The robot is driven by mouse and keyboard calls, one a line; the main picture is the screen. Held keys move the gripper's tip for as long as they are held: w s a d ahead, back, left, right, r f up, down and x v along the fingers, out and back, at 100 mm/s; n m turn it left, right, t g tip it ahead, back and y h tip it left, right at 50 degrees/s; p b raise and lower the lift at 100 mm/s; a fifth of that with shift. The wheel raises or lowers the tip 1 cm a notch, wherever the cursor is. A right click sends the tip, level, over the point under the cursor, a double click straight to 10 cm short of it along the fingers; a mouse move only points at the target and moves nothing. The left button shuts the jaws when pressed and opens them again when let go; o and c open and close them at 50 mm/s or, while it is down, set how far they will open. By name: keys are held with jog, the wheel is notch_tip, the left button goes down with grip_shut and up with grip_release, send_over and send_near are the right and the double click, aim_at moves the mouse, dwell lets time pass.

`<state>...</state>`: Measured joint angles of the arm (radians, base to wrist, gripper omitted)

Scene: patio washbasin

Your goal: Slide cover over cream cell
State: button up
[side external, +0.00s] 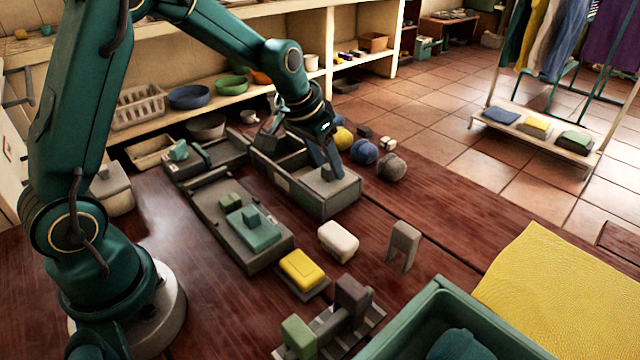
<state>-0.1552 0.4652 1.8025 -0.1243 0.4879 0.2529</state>
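A long grey box (310,203) stands on the dark wooden table, its left part open. A grey cover with a small knob (327,173) lies at its right, near end. My gripper (325,168) points down at this knob, with its fingers at or around it. I cannot tell whether they are closed on it.
Left of the box, a grey tray (222,228) holds a green slab with a knob (256,234). In front are a cream block (338,241), a yellow block (301,268) and a grey-brown arch (404,240). Several balls, including a blue one (364,151), lie to the right.

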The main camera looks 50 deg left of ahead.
grip_shut()
dwell(1.2)
